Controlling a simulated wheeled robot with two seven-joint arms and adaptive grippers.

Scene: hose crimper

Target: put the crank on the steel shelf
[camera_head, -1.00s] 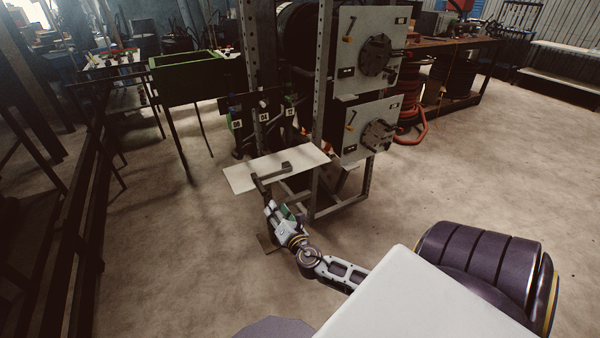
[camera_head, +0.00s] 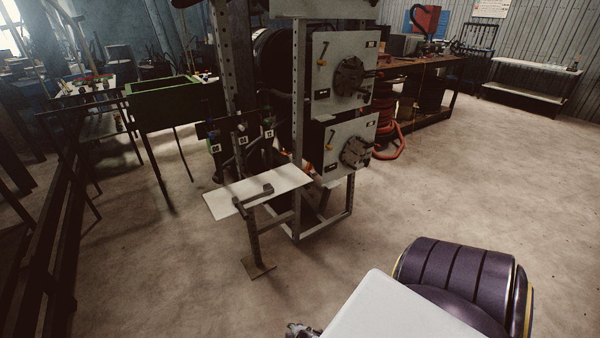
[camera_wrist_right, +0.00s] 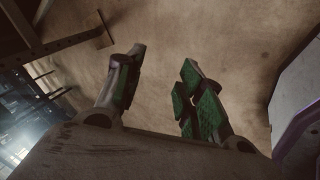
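The steel shelf (camera_head: 224,204) is a pale flat plate on a post, left of the middle in the head view. A dark, angular bent piece that looks like the crank (camera_head: 252,197) lies on its top near the front edge. My right gripper (camera_wrist_right: 164,60) is open and empty in the right wrist view, with green pads and bare floor between its fingers. My left gripper is not in view.
A metal rack with two grey panels (camera_head: 345,70) stands just behind and right of the shelf. The shelf's post has a foot plate (camera_head: 258,268) on the floor. A green bin (camera_head: 175,103) and dark rails stand at left. Floor at right is clear.

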